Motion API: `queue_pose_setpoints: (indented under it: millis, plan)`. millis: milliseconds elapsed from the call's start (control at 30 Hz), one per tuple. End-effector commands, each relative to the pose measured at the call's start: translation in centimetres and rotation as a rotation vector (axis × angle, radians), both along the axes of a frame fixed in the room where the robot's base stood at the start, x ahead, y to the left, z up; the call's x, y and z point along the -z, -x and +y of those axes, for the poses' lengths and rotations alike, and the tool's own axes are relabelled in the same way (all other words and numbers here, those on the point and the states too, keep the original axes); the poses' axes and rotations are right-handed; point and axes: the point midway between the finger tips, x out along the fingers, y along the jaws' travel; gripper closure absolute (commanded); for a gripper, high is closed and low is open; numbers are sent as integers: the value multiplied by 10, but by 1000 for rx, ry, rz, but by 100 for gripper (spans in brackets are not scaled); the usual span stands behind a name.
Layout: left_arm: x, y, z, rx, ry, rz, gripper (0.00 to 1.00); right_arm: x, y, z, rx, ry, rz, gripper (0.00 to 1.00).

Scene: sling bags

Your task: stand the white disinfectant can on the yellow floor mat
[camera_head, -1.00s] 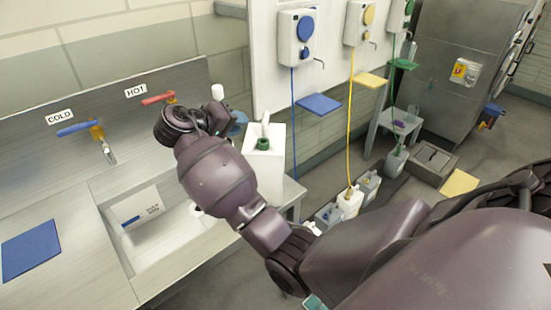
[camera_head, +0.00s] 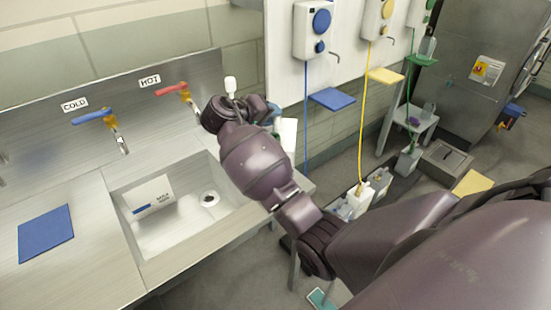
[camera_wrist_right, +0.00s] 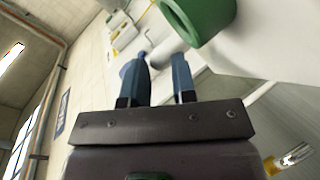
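The white disinfectant can (camera_head: 288,134) stands at the right end of the steel counter, mostly hidden behind my right arm. Its white body (camera_wrist_right: 255,40) and green neck (camera_wrist_right: 200,20) show close up at the upper right of the right wrist view. My right gripper (camera_wrist_right: 162,60) has its two blue fingers apart, with a gap between them, and the can is beside them, not between them. In the head view only a bit of blue shows at the gripper (camera_head: 273,116), close to the can. The yellow floor mat (camera_head: 472,183) lies flat on the floor at the right. My left gripper is out of view.
The sink (camera_head: 150,232) and a blue mat (camera_head: 46,234) are left of my arm. A white container (camera_head: 357,197) stands on the floor below the yellow hose. A grey box (camera_head: 446,158) is just behind the yellow mat. A blue shelf (camera_head: 332,98) juts from the wall.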

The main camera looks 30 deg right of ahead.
Motion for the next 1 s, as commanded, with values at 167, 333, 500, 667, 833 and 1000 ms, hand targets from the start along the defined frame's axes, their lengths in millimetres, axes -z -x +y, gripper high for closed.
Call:
queue_pose_setpoints:
  millis: [167, 333, 500, 667, 833, 1000]
  plan:
    - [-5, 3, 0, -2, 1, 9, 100, 8, -5, -24, 3, 2, 3, 75]
    - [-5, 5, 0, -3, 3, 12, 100, 15, -7, -37, 2, 1, 2, 75]
    - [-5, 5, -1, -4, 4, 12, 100, 15, -7, -38, 1, 0, 0, 75]
    - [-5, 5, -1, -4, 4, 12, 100, 15, -7, -37, 1, 1, 0, 95]
    - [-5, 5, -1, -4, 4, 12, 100, 15, -7, -37, 1, 1, 0, 100]
    - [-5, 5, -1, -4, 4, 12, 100, 14, -7, -37, 1, 1, -1, 100]
